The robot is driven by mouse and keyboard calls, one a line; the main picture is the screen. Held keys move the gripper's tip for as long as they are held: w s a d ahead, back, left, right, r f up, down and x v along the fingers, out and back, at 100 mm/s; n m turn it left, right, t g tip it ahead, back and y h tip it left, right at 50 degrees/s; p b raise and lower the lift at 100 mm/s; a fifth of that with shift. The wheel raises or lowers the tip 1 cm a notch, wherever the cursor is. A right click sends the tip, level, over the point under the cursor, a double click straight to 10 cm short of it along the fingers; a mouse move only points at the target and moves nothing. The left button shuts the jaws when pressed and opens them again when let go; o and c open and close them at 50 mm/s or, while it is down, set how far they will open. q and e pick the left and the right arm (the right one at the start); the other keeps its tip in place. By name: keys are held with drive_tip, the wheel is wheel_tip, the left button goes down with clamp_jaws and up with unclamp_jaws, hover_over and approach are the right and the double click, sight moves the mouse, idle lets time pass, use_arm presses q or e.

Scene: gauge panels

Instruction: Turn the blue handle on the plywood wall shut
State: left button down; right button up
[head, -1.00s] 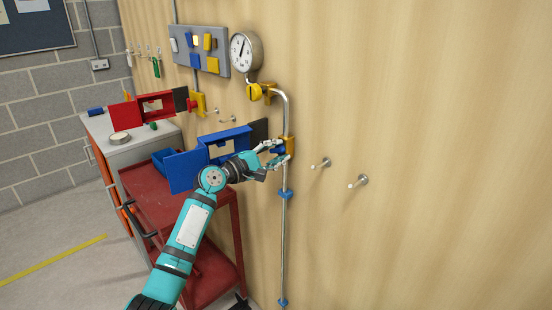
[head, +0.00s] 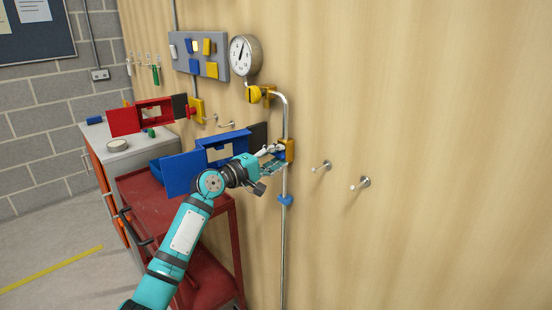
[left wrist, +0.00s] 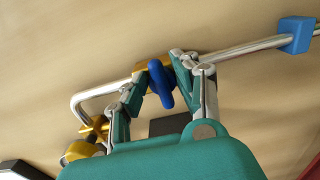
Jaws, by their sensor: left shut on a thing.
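The blue handle (left wrist: 160,86) sits on a brass-yellow valve body (head: 287,150) on the steel pipe (head: 284,240) along the plywood wall (head: 430,120). My left gripper (head: 278,158) reaches the valve from the left. In the left wrist view its two fingers (left wrist: 158,88) stand on either side of the blue handle, shut on it. In the head view the fingers hide the handle. The blue handle looks slanted across the pipe in the left wrist view, but its exact angle is hard to tell. My right gripper is not in view.
A blue lockout box (head: 190,172) with open flaps is close to my left wrist. A yellow knob valve (head: 255,94) and gauge (head: 245,55) are above. Blue pipe clamp (head: 285,200) is below. Pegs (head: 321,167) stick out to the right. A red cart (head: 205,225) stands below.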

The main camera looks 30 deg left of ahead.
use_arm(q)
drive_tip(key=shift+f, duration=0.1)
drive_tip(key=c, duration=1.1)
unclamp_jaws()
drive_tip(key=shift+s, duration=0.1)
drive_tip(key=v, duration=1.2)
